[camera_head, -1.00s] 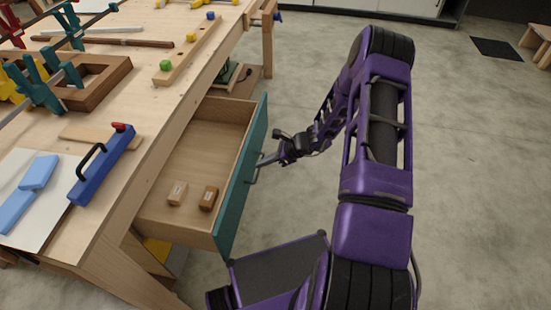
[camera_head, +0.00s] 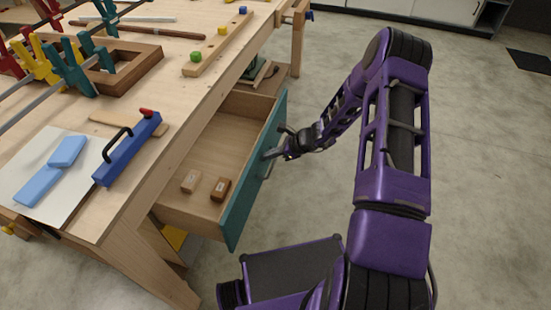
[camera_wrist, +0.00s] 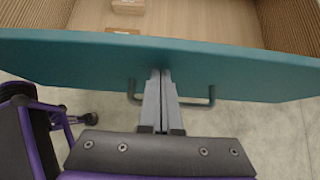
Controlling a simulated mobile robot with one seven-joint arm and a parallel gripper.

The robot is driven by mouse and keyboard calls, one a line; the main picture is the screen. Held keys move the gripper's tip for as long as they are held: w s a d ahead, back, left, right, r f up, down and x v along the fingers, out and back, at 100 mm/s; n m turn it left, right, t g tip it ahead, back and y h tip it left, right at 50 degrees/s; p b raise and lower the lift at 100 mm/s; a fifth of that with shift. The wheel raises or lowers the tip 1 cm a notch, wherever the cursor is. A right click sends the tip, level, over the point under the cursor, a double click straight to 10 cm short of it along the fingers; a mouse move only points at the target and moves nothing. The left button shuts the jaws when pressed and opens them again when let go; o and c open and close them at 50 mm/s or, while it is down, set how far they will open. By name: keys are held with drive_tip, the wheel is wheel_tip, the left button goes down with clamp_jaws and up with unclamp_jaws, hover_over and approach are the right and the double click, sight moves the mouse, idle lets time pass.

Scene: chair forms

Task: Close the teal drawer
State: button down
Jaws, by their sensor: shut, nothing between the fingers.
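The teal drawer stands open from the workbench, with its teal front (camera_head: 240,205) facing right in the head view and its wooden inside showing. In the wrist view the teal front (camera_wrist: 90,62) crosses the picture. A dark bar handle (camera_wrist: 197,104) is on its outer face. My gripper (camera_head: 268,155) is at the outer face beside the handle. In the wrist view my gripper (camera_wrist: 161,74) has its fingers together and empty, with tips at the teal front between the handle's ends. I cannot tell whether the tips touch the front.
Two small blocks, one light (camera_head: 190,181) and one brown (camera_head: 221,189), lie in the drawer. The workbench (camera_head: 205,90) holds clamps, a blue tool with a black handle (camera_head: 128,148) and light blue pieces (camera_head: 67,151).

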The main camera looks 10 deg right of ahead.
drive_tip(key=w+a+b, duration=0.2)
drive_tip(key=w+a, duration=0.3)
drive_tip(key=a, duration=0.5)
drive_tip(key=w+a+b, duration=0.2)
drive_tip(key=w+a, duration=0.4)
drive_tip(key=a, duration=0.4)
drive_tip(key=shift+w, duration=0.3)
